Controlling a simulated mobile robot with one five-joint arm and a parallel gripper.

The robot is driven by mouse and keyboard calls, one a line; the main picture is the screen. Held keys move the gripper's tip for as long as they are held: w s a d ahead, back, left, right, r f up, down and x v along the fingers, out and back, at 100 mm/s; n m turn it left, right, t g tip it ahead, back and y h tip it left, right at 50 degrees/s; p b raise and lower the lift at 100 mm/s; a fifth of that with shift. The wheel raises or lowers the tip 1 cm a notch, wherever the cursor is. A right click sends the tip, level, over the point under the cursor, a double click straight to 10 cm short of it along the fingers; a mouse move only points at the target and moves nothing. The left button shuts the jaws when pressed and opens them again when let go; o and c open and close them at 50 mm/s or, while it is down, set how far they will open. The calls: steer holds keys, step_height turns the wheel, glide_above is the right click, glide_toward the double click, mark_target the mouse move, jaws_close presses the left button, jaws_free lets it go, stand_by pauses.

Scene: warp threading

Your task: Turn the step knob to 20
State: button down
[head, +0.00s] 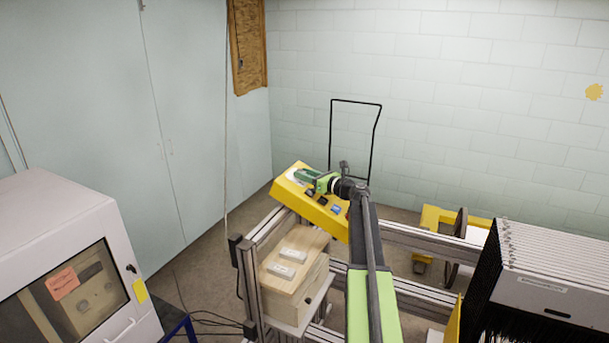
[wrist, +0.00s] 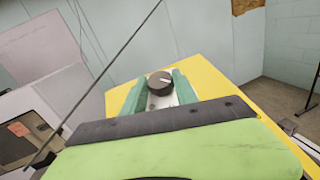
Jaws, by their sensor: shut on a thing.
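The step knob (wrist: 160,82) is a dark round knob with a pale pointer line on its top. It sits on a white dial plate on the yellow control panel (wrist: 211,80). In the wrist view my gripper (wrist: 159,86) has its two green fingers on either side of the knob, shut on it. The pointer line slants to the upper right; the dial's numbers are too small or hidden to read. In the head view my gripper (head: 304,175) reaches the upper left of the yellow panel (head: 321,216) and largely covers the knob.
Dark and blue buttons (head: 335,209) sit on the panel close to my gripper. A wooden box (head: 296,268) with two pale blocks stands below, within a metal frame. A white machine (head: 60,215) is at left, and a rack of black-edged plates (head: 550,270) at right.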

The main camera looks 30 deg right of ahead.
steer(key=m+h, duration=0.2)
steer(key=h, duration=0.1)
steer(key=shift+s+a+r+m+p, duration=0.15)
steer(key=shift+a+m+p, duration=0.15)
steer(key=shift+a+p, duration=0.05)
steer(key=m+h+p, duration=0.1)
steer(key=m+h, duration=0.2)
steer(key=shift+a+r+h, duration=0.1)
steer(key=shift+a+h, duration=0.05)
steer(key=shift+h, duration=0.25)
steer(key=shift+m+g+h+p, duration=0.6)
steer(key=shift+m+h+p, duration=0.1)
steer(key=shift+m+h, duration=1)
steer(key=shift+m+g+h, duration=0.3)
steer(key=shift+m+h, duration=0.2)
steer(key=c, duration=1)
jaws_free()
steer(key=shift+w, duration=0.2)
steer(key=shift+o, duration=0.2)
